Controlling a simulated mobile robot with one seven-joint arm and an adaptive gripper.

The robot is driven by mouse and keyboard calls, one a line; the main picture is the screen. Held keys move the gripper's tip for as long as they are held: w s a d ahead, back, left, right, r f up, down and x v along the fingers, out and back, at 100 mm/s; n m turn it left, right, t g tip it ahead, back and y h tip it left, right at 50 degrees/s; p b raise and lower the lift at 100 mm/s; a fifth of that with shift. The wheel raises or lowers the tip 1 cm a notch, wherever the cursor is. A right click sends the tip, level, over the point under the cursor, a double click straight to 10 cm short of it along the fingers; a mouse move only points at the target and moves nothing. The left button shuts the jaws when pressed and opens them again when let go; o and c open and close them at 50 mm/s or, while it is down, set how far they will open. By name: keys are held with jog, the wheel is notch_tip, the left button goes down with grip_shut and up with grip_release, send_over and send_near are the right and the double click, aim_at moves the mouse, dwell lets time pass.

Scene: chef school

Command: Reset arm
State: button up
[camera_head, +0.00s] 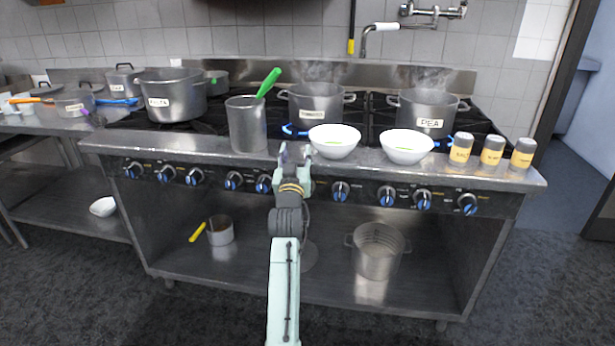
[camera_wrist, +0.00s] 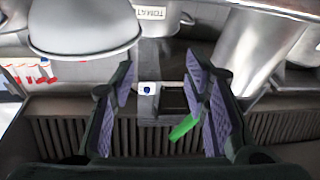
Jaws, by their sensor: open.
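My gripper (camera_head: 295,153) is at the front edge of the stove, between a tall steel canister (camera_head: 247,128) on its left and a white bowl (camera_head: 334,148) on its right. In the wrist view, my gripper (camera_wrist: 163,95) has its two purple-padded fingers apart, with a gap between them and nothing clearly held. A green piece (camera_wrist: 184,128) shows near the right finger; I cannot tell what it belongs to. The bowl (camera_wrist: 85,25) is at upper left there and the steel canister (camera_wrist: 228,50) at upper right.
A green handle (camera_head: 268,82) sticks out of the canister. Steaming pots (camera_head: 318,107) and a pot labelled PEA (camera_head: 428,115) stand behind. A second white bowl (camera_head: 406,150) and shakers (camera_head: 491,150) are on the right. The floor in front is clear.

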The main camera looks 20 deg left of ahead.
jog(key=w+d+f, duration=0.1)
jog(key=d+f, duration=0.2)
jog(key=f, duration=0.3)
